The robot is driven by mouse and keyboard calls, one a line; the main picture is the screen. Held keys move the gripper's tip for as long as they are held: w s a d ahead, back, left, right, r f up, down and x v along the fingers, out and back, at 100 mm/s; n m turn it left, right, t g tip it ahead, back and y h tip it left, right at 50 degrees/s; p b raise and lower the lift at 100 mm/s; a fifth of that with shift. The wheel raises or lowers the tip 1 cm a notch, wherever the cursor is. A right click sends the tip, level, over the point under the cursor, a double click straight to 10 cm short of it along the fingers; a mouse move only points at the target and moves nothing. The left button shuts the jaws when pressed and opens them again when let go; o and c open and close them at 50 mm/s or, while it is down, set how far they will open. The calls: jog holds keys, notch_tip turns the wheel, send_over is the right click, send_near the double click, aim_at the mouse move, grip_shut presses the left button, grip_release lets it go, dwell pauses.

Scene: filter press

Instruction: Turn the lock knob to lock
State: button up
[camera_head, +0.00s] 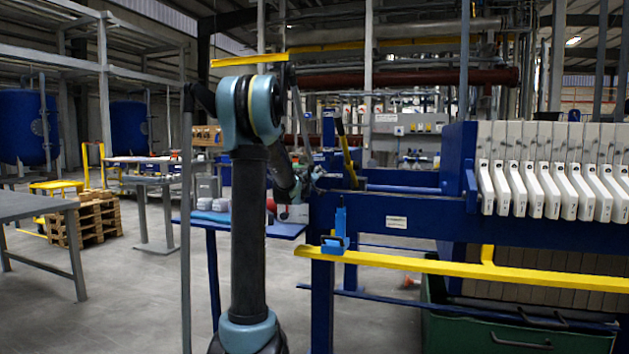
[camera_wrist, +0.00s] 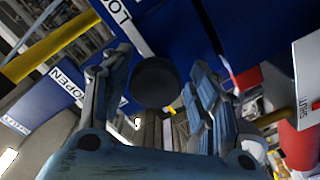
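The lock knob (camera_wrist: 156,82) shows in the wrist view as a dark round disc in front of a blue panel. My gripper (camera_wrist: 150,88) has its two blue-grey fingers spread on either side of the knob, with narrow gaps showing; firm contact cannot be made out. A white label beginning "LO" (camera_wrist: 118,12) lies above the knob, and an "OPEN" label (camera_wrist: 66,82) lies to its left. In the head view my gripper (camera_head: 316,173) is at the left end of the blue press frame (camera_head: 420,212); the knob cannot be made out there.
A yellow bar (camera_wrist: 48,47) crosses the upper left of the wrist view. A red cylindrical object (camera_wrist: 298,145) and a white box (camera_wrist: 306,75) are at right. In the head view, a blue side table (camera_head: 285,230) stands below my arm, and a yellow rail (camera_head: 420,264) runs along the press.

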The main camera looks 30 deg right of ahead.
jog(key=shift+s, duration=0.1)
jog(key=v, duration=1.1)
jog(key=shift+s+a, duration=0.2)
jog(key=shift+a, duration=0.15)
dwell(0.4)
jog(key=s+a+f+g+y, duration=0.3)
jog(key=s+a+f, duration=0.7)
jog(key=a, duration=0.4)
jog(key=s+a+f+g+y, duration=0.3)
jog(key=s+a+f+y, duration=0.3)
jog(key=s+a+f, duration=0.4)
jog(key=s+a+f+n+g+y, duration=0.1)
jog(key=s+a+f+g+y, duration=0.2)
jog(key=s+a+f, duration=0.8)
jog(key=s+a+y, duration=0.1)
jog(key=s+a, duration=0.2)
jog(key=a, duration=0.5)
jog(key=shift+s+g+y, duration=0.3)
jog(key=shift+s, duration=0.1)
jog(key=shift+a, duration=0.1)
